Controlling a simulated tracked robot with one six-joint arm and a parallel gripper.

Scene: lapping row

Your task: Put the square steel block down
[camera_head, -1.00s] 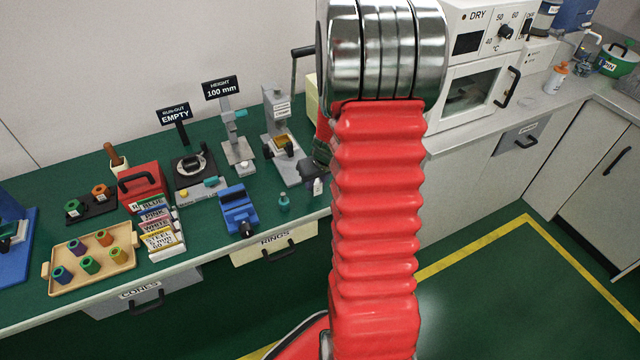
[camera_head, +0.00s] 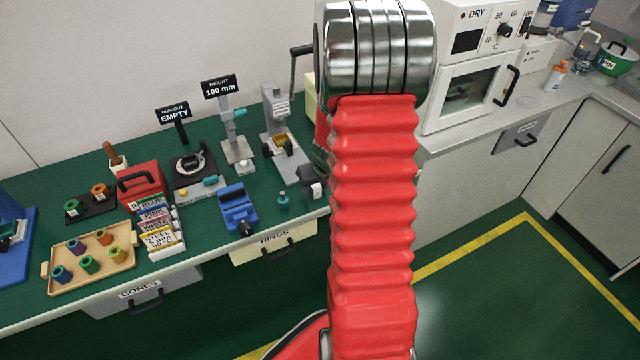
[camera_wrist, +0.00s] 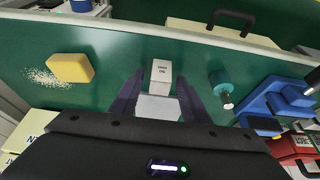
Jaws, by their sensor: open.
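The square steel block (camera_wrist: 161,73), pale with a small printed label, shows in the wrist view between the two fingers of my gripper (camera_wrist: 160,100). The fingers are open, one on each side of the block. The block appears to stand upright on the green bench top near its front edge; its base contact is not clear. In the head view the block (camera_head: 317,190) shows small beside my red arm, which hides part of the gripper and the bench behind it.
A teal bottle (camera_wrist: 219,84) and a blue vise (camera_wrist: 275,103) stand to the right in the wrist view. A yellow sponge-like block (camera_wrist: 71,68) lies left beside pale grains (camera_wrist: 45,78). The bench's front edge (camera_wrist: 200,33) is close.

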